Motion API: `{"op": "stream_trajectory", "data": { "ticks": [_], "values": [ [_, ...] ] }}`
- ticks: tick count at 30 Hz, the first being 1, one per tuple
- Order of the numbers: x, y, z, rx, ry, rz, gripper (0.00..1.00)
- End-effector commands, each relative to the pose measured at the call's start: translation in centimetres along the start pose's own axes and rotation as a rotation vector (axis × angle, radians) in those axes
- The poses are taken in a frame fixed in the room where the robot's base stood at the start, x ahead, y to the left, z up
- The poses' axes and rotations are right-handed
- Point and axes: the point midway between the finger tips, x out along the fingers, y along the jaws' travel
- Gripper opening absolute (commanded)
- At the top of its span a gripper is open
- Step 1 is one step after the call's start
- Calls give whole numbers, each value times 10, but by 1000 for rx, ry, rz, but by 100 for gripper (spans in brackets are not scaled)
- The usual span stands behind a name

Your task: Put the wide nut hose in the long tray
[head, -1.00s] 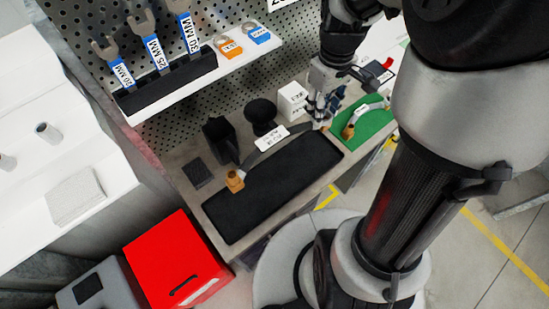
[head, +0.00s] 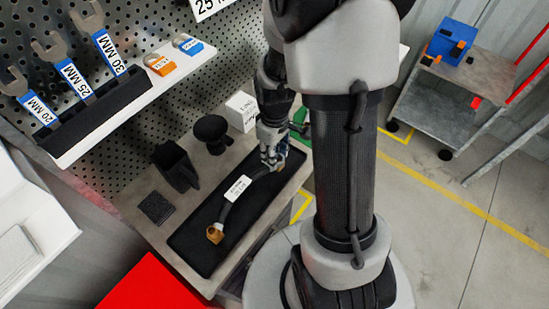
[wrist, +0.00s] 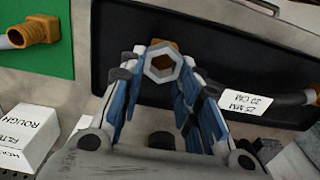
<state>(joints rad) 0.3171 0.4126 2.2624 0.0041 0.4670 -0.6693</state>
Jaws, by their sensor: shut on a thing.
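The hose (head: 230,207) is dark and curved, with a white label reading 25 MM 20 CM and a brass fitting at its near end. My gripper (head: 274,160) is shut on its far end. In the wrist view, the hex nut (wrist: 160,63) sits between the fingertips of my gripper (wrist: 158,72), and the labelled hose (wrist: 290,98) runs off to the right. The long black tray (head: 190,246) lies under the hose. The brass end appears over the tray's near part; I cannot tell whether it touches the floor of the tray.
A green tray (wrist: 40,60) with another brass-ended hose (wrist: 30,32) lies beside the long tray. A white box (head: 241,110), a round black holder (head: 211,130) and a black bin (head: 176,165) stand behind the tray. A wrench shelf (head: 120,105) overhangs at left.

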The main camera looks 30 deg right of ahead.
Motion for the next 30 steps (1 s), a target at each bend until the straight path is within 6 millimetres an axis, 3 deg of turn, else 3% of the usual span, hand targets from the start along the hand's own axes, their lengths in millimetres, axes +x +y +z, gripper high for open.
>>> {"op": "stream_trajectory", "data": {
  "ticks": [1,4,14,15,24,30],
  "values": [
    [12,0,1,0,-3,-2,0],
    [24,0,0,0,-2,-1,0],
    [25,0,0,0,0,0,0],
    [25,0,0,0,0,0,32],
    [25,0,0,0,0,0,51],
    [25,0,0,0,0,0,51]
  ]
}}
